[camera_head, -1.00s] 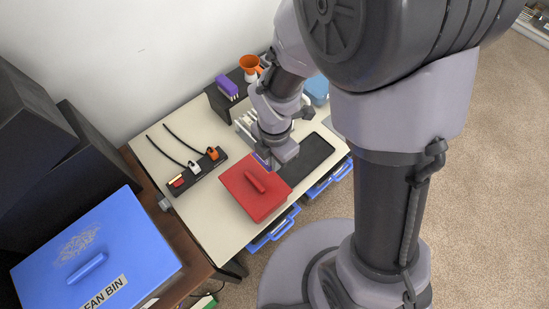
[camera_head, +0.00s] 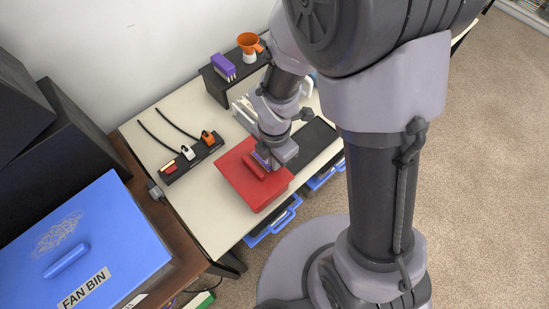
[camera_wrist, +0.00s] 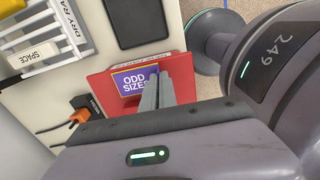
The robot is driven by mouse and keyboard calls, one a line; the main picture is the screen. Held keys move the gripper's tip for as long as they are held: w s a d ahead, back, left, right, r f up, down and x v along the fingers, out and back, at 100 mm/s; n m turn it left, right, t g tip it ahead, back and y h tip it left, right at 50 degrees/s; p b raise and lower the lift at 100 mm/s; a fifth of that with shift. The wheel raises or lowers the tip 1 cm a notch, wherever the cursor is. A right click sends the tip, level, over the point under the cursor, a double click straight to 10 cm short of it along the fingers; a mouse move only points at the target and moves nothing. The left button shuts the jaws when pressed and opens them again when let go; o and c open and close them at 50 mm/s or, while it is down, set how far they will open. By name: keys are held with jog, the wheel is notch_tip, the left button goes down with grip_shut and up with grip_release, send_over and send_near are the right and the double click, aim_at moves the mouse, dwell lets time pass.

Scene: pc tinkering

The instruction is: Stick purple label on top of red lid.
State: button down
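The purple label (camera_wrist: 128,80) reads "ODD SIZES" and has an orange border. In the wrist view my gripper's fingers (camera_wrist: 156,92) are closed together at its right end and cover part of it. The red lid (camera_wrist: 101,92) lies behind the label in that view. In the head view the red lid (camera_head: 243,185) is on the cream table, with my gripper (camera_head: 266,160) over its upper right part, near the raised handle. A sliver of purple shows by the fingertips there. I cannot tell whether the label touches the lid.
A power strip (camera_head: 190,158) with plugs lies left of the lid. A black mat (camera_head: 314,138) lies to its right. A white rack (camera_wrist: 45,40) with labels stands behind. A blue fan bin (camera_head: 100,240) is at lower left.

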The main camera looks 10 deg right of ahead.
jog(key=shift+f+b, duration=0.35)
jog(key=shift+f, duration=0.05)
dwell(1.1)
jog(key=c, duration=2.1)
grip_release()
jog(key=o, duration=0.5)
notch_tip(320, 180, up, 17)
jog(key=p, duration=0.8)
jog(key=shift+r, duration=0.2)
